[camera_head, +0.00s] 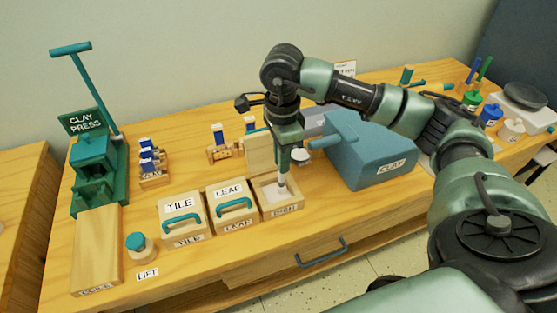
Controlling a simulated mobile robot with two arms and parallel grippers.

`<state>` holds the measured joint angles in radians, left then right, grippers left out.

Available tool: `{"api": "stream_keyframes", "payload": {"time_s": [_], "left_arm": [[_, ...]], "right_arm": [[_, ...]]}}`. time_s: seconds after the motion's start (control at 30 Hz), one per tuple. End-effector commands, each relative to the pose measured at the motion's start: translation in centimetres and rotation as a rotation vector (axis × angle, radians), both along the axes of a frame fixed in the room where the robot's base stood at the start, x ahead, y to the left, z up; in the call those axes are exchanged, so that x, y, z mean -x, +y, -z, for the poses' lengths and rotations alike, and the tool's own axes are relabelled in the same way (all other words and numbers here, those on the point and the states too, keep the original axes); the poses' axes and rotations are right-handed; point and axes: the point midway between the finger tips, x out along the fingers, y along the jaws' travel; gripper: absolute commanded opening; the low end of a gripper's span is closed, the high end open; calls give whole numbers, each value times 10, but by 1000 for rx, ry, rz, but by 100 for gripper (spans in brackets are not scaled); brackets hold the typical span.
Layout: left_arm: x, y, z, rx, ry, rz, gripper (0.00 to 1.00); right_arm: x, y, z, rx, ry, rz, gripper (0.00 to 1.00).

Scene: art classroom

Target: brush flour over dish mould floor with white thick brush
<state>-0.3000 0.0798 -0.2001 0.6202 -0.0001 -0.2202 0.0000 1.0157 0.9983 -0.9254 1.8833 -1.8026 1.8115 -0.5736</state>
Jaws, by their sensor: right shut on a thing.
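The dish mould (267,210) is an open wooden box, right of the leaf mould, with its lid (257,151) standing up behind it. Its floor looks whitish; how flour lies on it is too small to tell. My right gripper (285,150) is above the mould, pointing down, shut on the white thick brush (282,179). The brush is nearly upright, with its pale tip inside the mould at or close to the floor. Contact cannot be told. My left gripper is not in view.
The shut leaf mould (232,208) and tile mould (184,219) stand left of it. The green clay press (95,170) is at the left. A small white bowl (301,156) sits behind the mould.

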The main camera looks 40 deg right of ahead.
Motion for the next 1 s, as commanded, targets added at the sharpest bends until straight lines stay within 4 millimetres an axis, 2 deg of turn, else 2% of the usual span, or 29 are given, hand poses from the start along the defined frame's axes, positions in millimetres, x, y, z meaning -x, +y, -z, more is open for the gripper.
{"api": "stream_keyframes", "payload": {"time_s": [0.37,0.7,1.0], "left_arm": [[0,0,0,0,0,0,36],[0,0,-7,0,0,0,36],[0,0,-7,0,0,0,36]], "right_arm": [[0,-1,-2,0,-1,0,0],[0,-1,-15,0,-1,0,0],[0,-1,-15,0,-1,0,0]]}}
